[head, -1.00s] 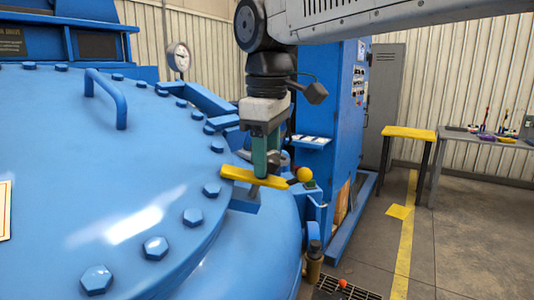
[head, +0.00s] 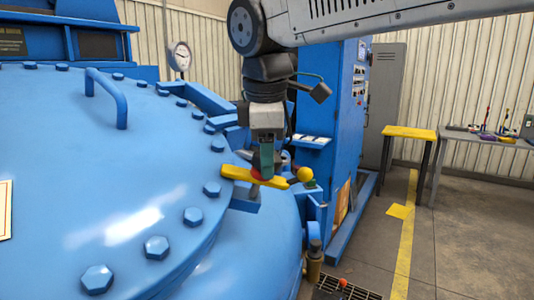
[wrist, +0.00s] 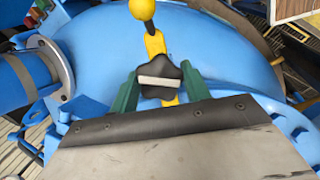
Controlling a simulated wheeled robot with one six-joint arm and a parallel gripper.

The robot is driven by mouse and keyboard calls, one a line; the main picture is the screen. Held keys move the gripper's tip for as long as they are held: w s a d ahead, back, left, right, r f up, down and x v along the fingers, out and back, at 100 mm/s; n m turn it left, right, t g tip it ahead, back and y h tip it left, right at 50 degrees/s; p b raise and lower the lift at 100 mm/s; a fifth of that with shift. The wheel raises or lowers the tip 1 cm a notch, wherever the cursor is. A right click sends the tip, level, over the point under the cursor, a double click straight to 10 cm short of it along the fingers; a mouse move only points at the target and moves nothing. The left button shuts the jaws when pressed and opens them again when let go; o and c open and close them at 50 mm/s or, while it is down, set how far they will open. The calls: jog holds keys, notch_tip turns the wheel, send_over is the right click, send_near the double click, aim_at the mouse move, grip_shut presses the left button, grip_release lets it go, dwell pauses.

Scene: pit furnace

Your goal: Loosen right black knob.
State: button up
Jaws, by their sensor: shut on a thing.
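The black knob (wrist: 160,76) is a lobed shape with a pale bar across its top, seen in the wrist view on a yellow arm (wrist: 154,44). The green fingers of my gripper (wrist: 160,88) stand on both sides of it, shut on it. In the head view my gripper (head: 267,170) points down onto the yellow arm (head: 240,174) at the rim of the blue lid (head: 110,150). The knob is mostly hidden by the fingers there. A small red part shows beside the fingertips.
A yellow ball (head: 305,174) sits at the arm's outer end, close to my gripper. Bolts (head: 193,216) line the lid's rim. A blue control cabinet (head: 338,130) stands behind to the right. The floor further right is open, with tables at the wall.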

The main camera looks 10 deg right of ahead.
jog(key=o, duration=1)
jog(key=v, duration=0.7)
jog(key=shift+s+r, duration=0.1)
jog(key=shift+r, duration=0.3)
jog(key=s+d+f+m, duration=0.8)
jog(key=s+f, duration=0.1)
jog(key=f, duration=0.3)
jog(key=s+d+f+m+g, duration=0.1)
jog(key=s+d+f+m, duration=0.6)
jog(key=f, duration=0.5)
jog(key=shift+s+d+m+y, duration=0.4)
jog(key=shift+s+d, duration=0.2)
jog(key=shift+s, duration=0.5)
